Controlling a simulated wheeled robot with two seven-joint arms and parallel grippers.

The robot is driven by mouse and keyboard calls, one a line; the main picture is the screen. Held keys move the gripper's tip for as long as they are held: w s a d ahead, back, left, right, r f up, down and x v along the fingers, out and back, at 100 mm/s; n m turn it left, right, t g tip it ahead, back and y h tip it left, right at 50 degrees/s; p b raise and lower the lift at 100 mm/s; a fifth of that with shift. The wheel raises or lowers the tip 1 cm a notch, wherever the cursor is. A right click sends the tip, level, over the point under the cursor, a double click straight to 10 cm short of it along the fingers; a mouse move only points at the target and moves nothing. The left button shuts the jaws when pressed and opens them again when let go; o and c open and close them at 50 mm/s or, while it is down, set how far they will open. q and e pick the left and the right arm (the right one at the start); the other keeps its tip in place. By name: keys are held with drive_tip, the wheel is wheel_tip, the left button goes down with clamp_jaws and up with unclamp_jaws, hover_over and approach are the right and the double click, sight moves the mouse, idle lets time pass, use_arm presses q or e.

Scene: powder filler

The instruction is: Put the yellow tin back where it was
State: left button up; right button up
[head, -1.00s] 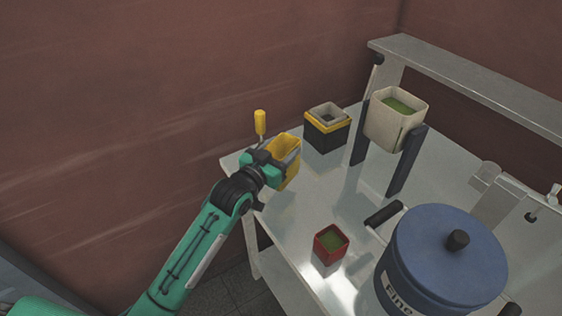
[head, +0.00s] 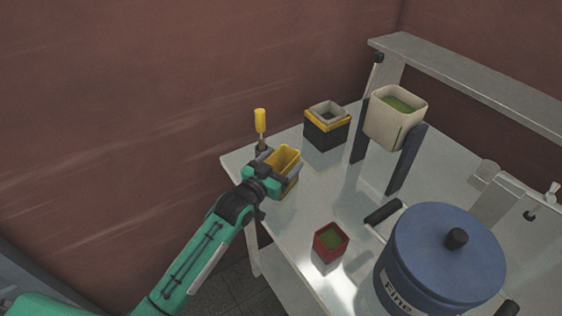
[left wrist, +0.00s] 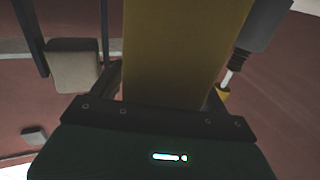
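The yellow tin (head: 287,157) is an open square tin at the left corner of the table in the head view. My left gripper (head: 270,170) is around its near side, and the tin looks upright. In the left wrist view the tin (left wrist: 185,50) fills the middle, between the fingers of my left gripper (left wrist: 170,95). The fingertips are hidden. The tin is at or just above the tabletop; I cannot tell if it touches. My right gripper is not in view.
A yellow-handled tool (head: 260,121) stands just behind the tin. A black and yellow box (head: 327,134), a beige hopper (head: 385,134) on dark posts, a red tin (head: 325,254) with green powder and a blue-lidded drum (head: 440,250) share the table (head: 300,210).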

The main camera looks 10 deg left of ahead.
use_arm(q)
drive_tip(key=shift+r, duration=0.25)
drive_tip(key=shift+s+a+f, duration=0.1)
drive_tip(key=shift+s+f, duration=0.1)
drive_tip(key=shift+s, duration=0.1)
drive_tip(key=b+v, duration=0.2)
drive_tip(key=v, duration=0.9)
drive_tip(key=shift+s, duration=0.15)
